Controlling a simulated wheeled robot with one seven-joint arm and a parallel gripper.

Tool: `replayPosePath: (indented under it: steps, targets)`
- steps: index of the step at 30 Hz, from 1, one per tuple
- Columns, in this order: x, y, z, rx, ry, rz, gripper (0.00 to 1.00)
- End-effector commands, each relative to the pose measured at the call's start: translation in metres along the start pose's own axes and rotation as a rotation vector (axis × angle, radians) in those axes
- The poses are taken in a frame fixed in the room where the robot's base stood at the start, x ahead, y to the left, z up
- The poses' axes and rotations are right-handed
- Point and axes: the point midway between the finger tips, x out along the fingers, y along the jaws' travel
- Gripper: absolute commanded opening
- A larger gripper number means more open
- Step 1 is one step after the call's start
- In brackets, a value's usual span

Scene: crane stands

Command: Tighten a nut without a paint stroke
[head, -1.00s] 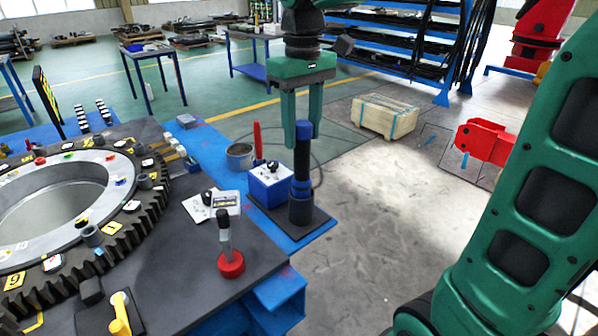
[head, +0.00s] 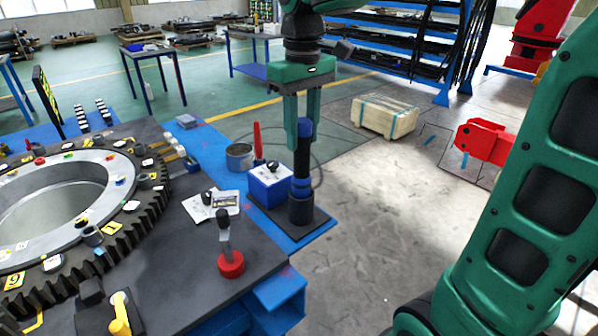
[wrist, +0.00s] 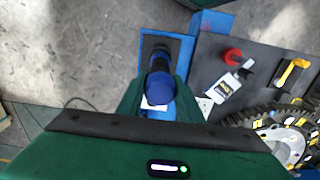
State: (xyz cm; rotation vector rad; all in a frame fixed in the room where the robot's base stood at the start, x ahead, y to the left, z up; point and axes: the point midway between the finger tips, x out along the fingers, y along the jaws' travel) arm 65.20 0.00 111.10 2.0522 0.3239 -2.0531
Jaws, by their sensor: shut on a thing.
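A black and blue cylindrical tool (head: 302,165) stands upright on a dark plate (head: 318,222) at the right corner of the blue bench. My gripper (head: 304,130) points down from above and is shut on the tool's blue upper end. In the wrist view the tool's blue end (wrist: 159,88) sits between the two green fingers of my gripper (wrist: 158,97). A grey flange ring (head: 95,208) with dark outer teeth lies at the left. It carries several nuts and yellow number tags. Paint strokes on single nuts are too small to tell.
Beside the tool stand a blue box (head: 268,185) with a black knob and a tin (head: 239,157) next to a red upright handle. A red-based lever piece (head: 231,264) and a yellow handle (head: 120,313) are nearer. A wooden crate (head: 384,117) stands on the floor behind.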

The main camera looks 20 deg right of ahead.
Motion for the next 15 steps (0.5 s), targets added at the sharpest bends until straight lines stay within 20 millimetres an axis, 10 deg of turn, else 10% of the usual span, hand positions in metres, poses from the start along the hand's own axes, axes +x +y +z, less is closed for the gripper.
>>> replayPosePath:
  steps: [15]
  targets:
    - [-0.021,0.000,0.000,-0.001,0.002,0.000,0.00]
